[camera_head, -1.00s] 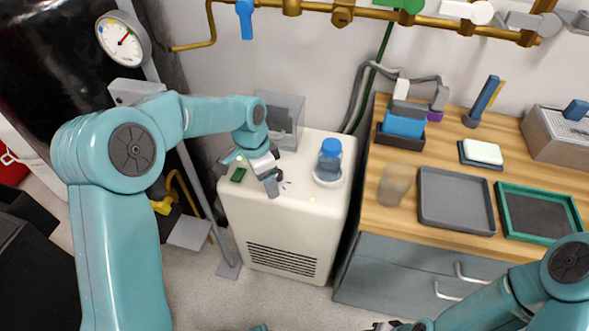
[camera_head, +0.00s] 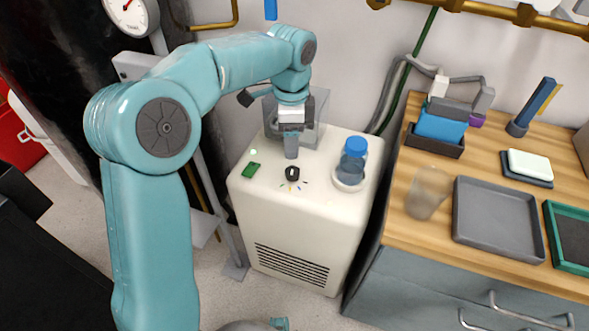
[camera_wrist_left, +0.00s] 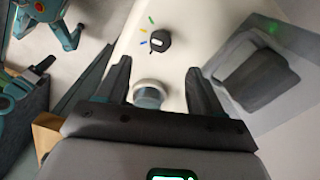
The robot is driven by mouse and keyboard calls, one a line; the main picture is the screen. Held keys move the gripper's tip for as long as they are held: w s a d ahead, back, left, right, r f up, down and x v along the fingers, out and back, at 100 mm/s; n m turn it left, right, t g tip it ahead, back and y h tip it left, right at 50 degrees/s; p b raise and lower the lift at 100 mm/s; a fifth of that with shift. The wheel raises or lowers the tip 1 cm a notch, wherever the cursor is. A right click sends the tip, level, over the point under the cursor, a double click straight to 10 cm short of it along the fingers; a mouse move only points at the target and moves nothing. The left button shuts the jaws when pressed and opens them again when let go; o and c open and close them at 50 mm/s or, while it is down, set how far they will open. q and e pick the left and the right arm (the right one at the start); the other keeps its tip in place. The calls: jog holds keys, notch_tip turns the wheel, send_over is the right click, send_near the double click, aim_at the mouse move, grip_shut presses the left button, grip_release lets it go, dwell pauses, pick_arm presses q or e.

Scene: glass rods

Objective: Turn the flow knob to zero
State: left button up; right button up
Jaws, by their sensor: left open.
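The flow knob (camera_head: 292,174) is a small black dial on top of the cream cabinet (camera_head: 310,223). Coloured marks lie on its front side. In the left wrist view the knob (camera_wrist_left: 154,43) carries a pale mark, and green, yellow and blue marks are to its left. I cannot tell its exact setting. My left gripper (camera_head: 291,147) hangs above the cabinet top, over and slightly behind the knob in the head view. Its fingers (camera_wrist_left: 159,68) are apart and empty, with the knob beyond their tips and not touched. My right gripper is not in view.
A blue-capped bottle (camera_head: 354,160) stands right of the knob on the cabinet. A clear box (camera_head: 312,128) is behind it and a green pad (camera_head: 251,169) to its left. A wooden-topped bench with a grey tray (camera_head: 497,246) and a cloudy cup (camera_head: 427,193) stands at right.

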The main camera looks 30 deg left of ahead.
aim_at(292, 171)
pick_arm(q)
notch_tip(292, 171, down, 10)
jog(key=b, duration=0.2)
jog(key=shift+f+b, duration=0.15)
jog(key=shift+b, duration=0.25)
jog(key=c, duration=1.1)
